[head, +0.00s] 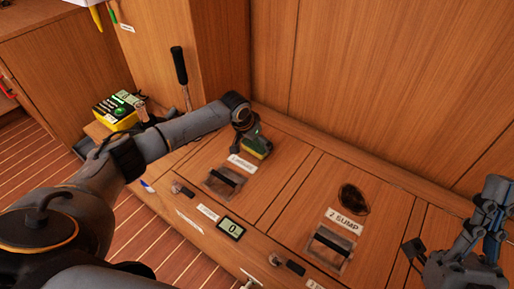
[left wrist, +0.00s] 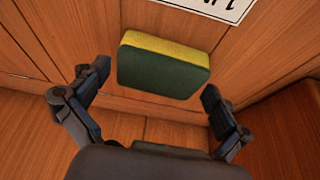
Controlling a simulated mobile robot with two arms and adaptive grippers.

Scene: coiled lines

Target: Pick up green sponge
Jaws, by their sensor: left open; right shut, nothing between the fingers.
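The green sponge (left wrist: 160,68) has a dark green side and a yellow layer. In the left wrist view it lies just ahead of my open left gripper (left wrist: 150,108), roughly centred between the fingers, with no finger visibly touching it. In the head view the sponge (head: 257,150) shows as a yellow and green block on the wooden bench, partly hidden by my left gripper (head: 254,143) over it. My right gripper (head: 490,205) is at the right edge of the head view, shut and empty, far from the sponge.
The wooden bench has hatches with black-handled latches (head: 225,180) and a "2 SUMP" label (head: 344,220) near a dark round hole (head: 353,198). A small display (head: 231,228) sits at the front edge. A yellow-green box (head: 117,110) and a black-handled lever (head: 179,65) stand at left. A wooden wall rises behind.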

